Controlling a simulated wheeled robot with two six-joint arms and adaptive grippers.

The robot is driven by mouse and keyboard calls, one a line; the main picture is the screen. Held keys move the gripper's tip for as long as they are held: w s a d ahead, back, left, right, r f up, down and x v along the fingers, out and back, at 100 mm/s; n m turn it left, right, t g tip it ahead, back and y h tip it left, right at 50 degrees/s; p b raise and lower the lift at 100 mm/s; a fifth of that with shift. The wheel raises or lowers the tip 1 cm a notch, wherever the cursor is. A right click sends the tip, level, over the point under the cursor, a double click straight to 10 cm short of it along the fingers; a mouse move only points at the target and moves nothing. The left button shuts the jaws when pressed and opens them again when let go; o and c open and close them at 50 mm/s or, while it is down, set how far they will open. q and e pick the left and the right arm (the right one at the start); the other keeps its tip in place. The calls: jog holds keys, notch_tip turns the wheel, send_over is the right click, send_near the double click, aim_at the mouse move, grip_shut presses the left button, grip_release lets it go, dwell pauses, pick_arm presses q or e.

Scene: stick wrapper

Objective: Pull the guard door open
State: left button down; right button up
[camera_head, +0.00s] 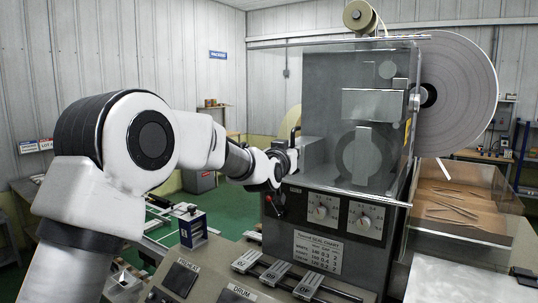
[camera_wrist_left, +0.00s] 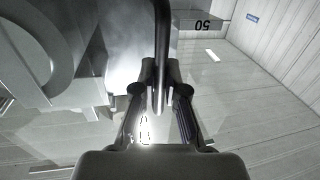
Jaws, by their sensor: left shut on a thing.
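The guard door (camera_head: 318,62) is a clear panel in front of the grey wrapping machine. Its dark bar handle (camera_head: 294,133) is at the panel's left side, mostly hidden by my left gripper. My left gripper (camera_head: 290,158) reaches it from the left. In the left wrist view the handle (camera_wrist_left: 162,35) runs down between the fingers of the gripper (camera_wrist_left: 160,98), which is shut on it. How far the door stands from its frame is hard to tell because the panel is see-through. My right gripper is not in view.
A red-tipped lever (camera_head: 275,202) sits just below my left gripper. Control dials (camera_head: 322,208) are on the machine front. A large white film reel (camera_head: 462,92) is at the right, above a bin of brown pieces (camera_head: 450,212). Open green floor (camera_head: 232,205) lies at the left.

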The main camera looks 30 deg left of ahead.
pick_arm(q)
jog(key=d, duration=0.5)
jog(key=shift+s, duration=0.2)
jog(key=shift+d, duration=0.25)
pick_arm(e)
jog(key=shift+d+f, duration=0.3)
pick_arm(q)
jog(key=c, duration=1.2)
grip_release()
jog(key=shift+w+d+f, duration=0.1)
jog(key=shift+w, duration=0.05)
jog(key=shift+w+f, duration=0.2)
jog(key=shift+w, duration=0.15)
jog(key=shift+s+r, duration=0.1)
jog(key=shift+s, duration=0.2)
send_near(316, 152)
jog(key=s, duration=0.5)
jog(key=shift+s+d, duration=0.15)
jog(key=shift+d, duration=0.1)
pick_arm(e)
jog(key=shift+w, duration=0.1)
pick_arm(q)
jog(key=shift+w, duration=0.2)
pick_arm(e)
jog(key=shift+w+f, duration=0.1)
